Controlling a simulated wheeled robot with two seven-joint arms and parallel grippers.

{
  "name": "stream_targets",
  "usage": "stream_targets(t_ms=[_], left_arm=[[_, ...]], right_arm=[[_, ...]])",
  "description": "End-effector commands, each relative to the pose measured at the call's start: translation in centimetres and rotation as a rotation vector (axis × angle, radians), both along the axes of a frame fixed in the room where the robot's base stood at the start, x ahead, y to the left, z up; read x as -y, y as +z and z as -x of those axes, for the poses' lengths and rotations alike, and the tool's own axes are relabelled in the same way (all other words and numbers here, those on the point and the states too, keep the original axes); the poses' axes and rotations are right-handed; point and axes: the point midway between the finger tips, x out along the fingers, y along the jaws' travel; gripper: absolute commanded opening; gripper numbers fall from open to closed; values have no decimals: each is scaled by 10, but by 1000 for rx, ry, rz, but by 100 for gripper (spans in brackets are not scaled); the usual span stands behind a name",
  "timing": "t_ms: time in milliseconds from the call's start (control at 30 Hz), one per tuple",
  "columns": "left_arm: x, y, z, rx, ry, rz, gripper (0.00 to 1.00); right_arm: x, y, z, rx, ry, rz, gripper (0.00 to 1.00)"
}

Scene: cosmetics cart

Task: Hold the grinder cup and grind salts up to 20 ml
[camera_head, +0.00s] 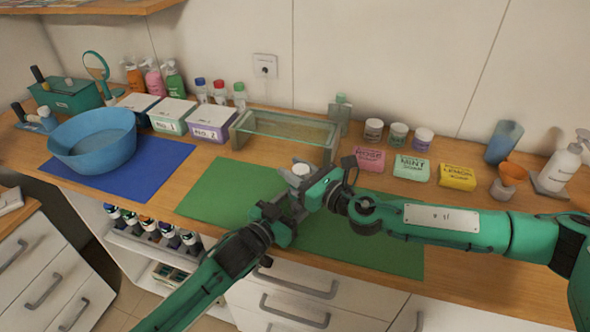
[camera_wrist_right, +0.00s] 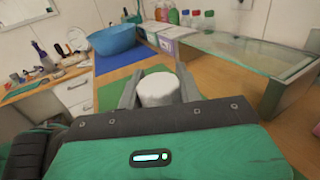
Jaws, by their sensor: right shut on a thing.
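A pale, round-topped cylinder (camera_wrist_right: 158,88), which looks like the grinder cup, stands between the fingers of my right gripper (camera_wrist_right: 158,92) in the right wrist view. In the head view its white top (camera_head: 299,171) shows above the green mat, and my right gripper (camera_head: 305,184) is shut on it. Its lower part is hidden by the grippers. My left gripper (camera_head: 284,210) is just below and left of the right one, close to the same piece. Its fingers are hidden, so I cannot tell whether it touches the piece. No salt or millilitre marks can be read.
The green mat (camera_head: 215,190) lies under the grippers. A blue bowl (camera_head: 93,142) stands on a blue mat (camera_head: 150,180) at left. A glass-topped stand (camera_head: 285,128) is just behind. Soap boxes (camera_head: 411,168), jars (camera_head: 398,136) and a white pump bottle (camera_head: 562,165) stand to the right.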

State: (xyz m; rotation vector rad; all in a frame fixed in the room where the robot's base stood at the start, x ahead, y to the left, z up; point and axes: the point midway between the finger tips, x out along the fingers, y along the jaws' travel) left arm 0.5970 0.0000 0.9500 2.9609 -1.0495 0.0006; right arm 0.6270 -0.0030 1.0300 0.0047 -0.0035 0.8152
Motion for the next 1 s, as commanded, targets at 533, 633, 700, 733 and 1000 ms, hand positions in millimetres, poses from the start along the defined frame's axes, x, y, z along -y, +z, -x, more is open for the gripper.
stream_targets(t_ms=[533, 633, 700, 733, 1000], left_arm=[[0, 0, 0, 1, -1, 1, 25], [0, 0, 0, 1, -1, 1, 25], [1, 0, 0, 1, -1, 1, 25], [1, 0, 0, 1, -1, 1, 25], [1, 0, 1, 1, -2, 1, 25]], right_arm=[[5, -2, -3, -9, -489, 0, 12], [6, -1, -4, -8, -573, 0, 12], [7, -2, -4, -9, -628, 1, 12], [8, -1, -5, -9, -650, 1, 12], [11, -1, -5, -6, -796, 1, 12]])
